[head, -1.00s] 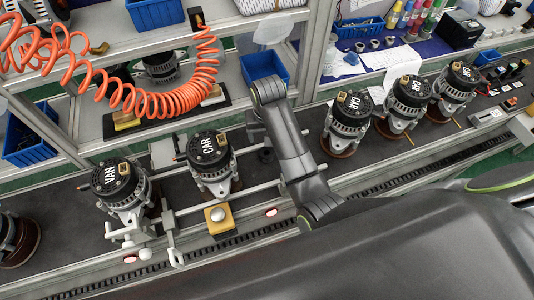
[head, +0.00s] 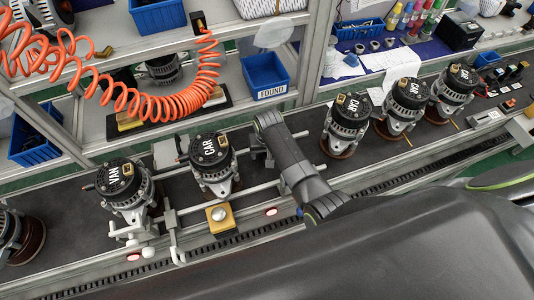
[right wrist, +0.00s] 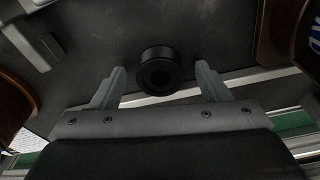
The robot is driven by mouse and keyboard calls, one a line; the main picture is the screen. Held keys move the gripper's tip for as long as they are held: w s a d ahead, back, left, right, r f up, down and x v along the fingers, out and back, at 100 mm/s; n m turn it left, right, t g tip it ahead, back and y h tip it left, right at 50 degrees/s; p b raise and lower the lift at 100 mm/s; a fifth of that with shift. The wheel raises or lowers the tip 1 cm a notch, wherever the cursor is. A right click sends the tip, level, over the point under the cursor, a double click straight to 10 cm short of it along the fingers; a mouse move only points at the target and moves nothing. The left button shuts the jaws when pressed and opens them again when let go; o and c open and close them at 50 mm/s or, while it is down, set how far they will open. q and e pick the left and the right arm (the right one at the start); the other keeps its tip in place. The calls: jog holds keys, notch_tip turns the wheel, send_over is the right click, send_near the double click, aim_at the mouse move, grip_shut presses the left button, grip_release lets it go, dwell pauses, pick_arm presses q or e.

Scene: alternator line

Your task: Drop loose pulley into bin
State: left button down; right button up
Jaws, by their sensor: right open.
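The loose pulley (right wrist: 160,72) is a small black ring on the dark belt, seen in the right wrist view. My right gripper (right wrist: 160,88) is open, with one grey finger on each side of the pulley and a gap on both sides. In the head view my right gripper (head: 258,153) is low over the belt, right of the middle CAR alternator, and the pulley cannot be made out there. The blue bin (head: 266,72), labelled FOUND, stands on the shelf behind the belt. My left gripper is not in view.
A VAN alternator (head: 122,185) and a CAR alternator (head: 211,160) stand left of the gripper by a white rail frame. Several CAR alternators (head: 346,125) stand to the right. An orange coiled hose (head: 165,105) hangs at the left, before the shelf.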

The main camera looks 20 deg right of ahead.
jog(key=shift+f, duration=0.3)
jog(key=shift+w, duration=0.1)
jog(key=c, duration=1.3)
jog(key=shift+r, duration=0.1)
